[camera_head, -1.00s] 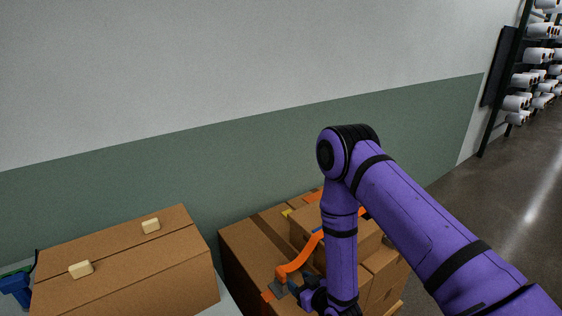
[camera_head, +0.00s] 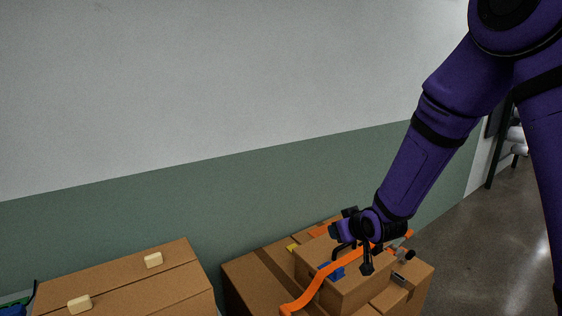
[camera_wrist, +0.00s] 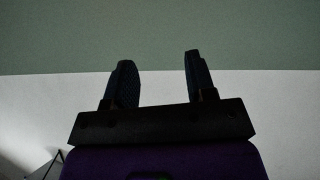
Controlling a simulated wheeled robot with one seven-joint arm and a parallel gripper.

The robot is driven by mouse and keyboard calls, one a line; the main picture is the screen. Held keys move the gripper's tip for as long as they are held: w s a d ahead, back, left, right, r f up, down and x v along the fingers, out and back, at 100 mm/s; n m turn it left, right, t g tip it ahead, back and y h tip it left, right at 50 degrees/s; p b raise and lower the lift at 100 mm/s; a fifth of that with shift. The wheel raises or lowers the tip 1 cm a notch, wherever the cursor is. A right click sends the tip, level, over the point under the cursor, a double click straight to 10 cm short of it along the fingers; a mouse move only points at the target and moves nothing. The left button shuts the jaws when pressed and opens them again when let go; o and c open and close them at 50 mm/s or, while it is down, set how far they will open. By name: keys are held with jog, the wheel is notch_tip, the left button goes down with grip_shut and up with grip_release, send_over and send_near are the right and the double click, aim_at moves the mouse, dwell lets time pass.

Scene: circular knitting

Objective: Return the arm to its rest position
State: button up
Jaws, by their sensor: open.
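My purple arm reaches in from the upper right in the head view. My gripper (camera_head: 353,252) is at its lower end, in front of or above the stacked cardboard boxes (camera_head: 357,288); the exact gap cannot be told. In the wrist view, the two dark fingers of my gripper (camera_wrist: 158,82) stand apart with nothing between them.
An orange curved strap or tool (camera_head: 330,271) lies over the boxes, close below my gripper. A cardboard box (camera_head: 125,285) with two pale blocks (camera_head: 153,260) stands at the left. A rack (camera_head: 505,150) stands at the far right. The wall area at upper left is clear.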

jog(key=s+d+r+m+g+h, duration=0.1)
jog(key=s+d+r, duration=0.45)
jog(key=r, duration=0.25)
jog(key=s+d+r+m+g+h, duration=0.1)
jog(key=s+d+r, duration=0.3)
jog(key=s+r, duration=0.4)
jog(key=s+d+r+m+g, duration=0.1)
jog(key=s+d+r, duration=0.1)
jog(key=s, duration=0.8)
jog(key=s+d+r+m+g+h, duration=0.1)
jog(key=s+r, duration=0.4)
jog(key=s, duration=0.5)
jog(key=shift+d+r+m+g, duration=0.2)
jog(key=shift+d+m+g, duration=0.2)
jog(key=shift+d, duration=0.25)
